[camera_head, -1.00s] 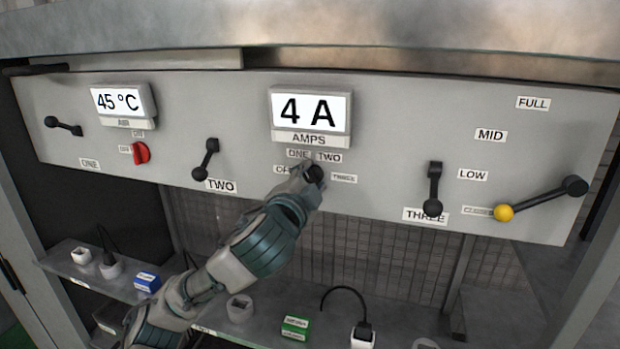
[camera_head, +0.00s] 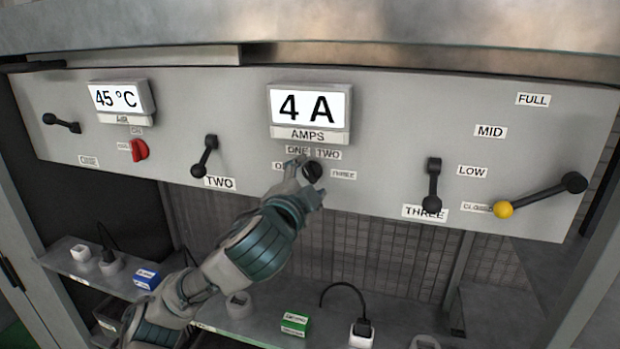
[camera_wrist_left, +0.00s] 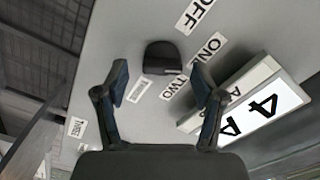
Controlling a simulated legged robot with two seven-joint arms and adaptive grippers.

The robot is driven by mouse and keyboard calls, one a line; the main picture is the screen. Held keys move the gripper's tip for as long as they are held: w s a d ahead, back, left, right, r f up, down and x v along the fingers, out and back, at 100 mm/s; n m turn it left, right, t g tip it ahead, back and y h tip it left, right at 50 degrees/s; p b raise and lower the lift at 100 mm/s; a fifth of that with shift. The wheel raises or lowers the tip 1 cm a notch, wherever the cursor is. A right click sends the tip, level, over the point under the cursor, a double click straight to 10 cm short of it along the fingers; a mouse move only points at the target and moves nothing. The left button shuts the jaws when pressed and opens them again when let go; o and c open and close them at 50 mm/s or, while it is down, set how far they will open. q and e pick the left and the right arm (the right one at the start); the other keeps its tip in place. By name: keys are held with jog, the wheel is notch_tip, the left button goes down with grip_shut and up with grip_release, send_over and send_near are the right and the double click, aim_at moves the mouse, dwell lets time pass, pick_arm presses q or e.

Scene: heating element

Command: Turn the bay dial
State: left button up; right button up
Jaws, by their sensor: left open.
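The bay dial (camera_head: 312,171) is a dark round knob on the grey panel below the amps display (camera_head: 309,107), which reads 4 A. Labels OFF, ONE, TWO and THREE surround it. In the left wrist view the dial (camera_wrist_left: 162,58) sits ahead of the fingertips, roughly midway between them. My left gripper (camera_head: 305,184) reaches it from below left in the head view. In the wrist view the left gripper (camera_wrist_left: 161,85) is open, its fingers spread with nothing between them. The OFF label is partly hidden in the head view. My right gripper is not in view.
The panel also carries a red switch (camera_head: 140,150), black levers (camera_head: 206,157) (camera_head: 433,185) and a long yellow-tipped lever (camera_head: 540,195). A 45 °C display (camera_head: 118,99) is at the left. Below, a shelf (camera_head: 258,327) holds plugs and small boxes (camera_head: 295,323).

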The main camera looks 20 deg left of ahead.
pick_arm(q)
jog(key=s, duration=1)
jog(key=shift+s+a, duration=0.2)
jog(key=shift+s, duration=0.05)
jog(key=shift+f, duration=0.1)
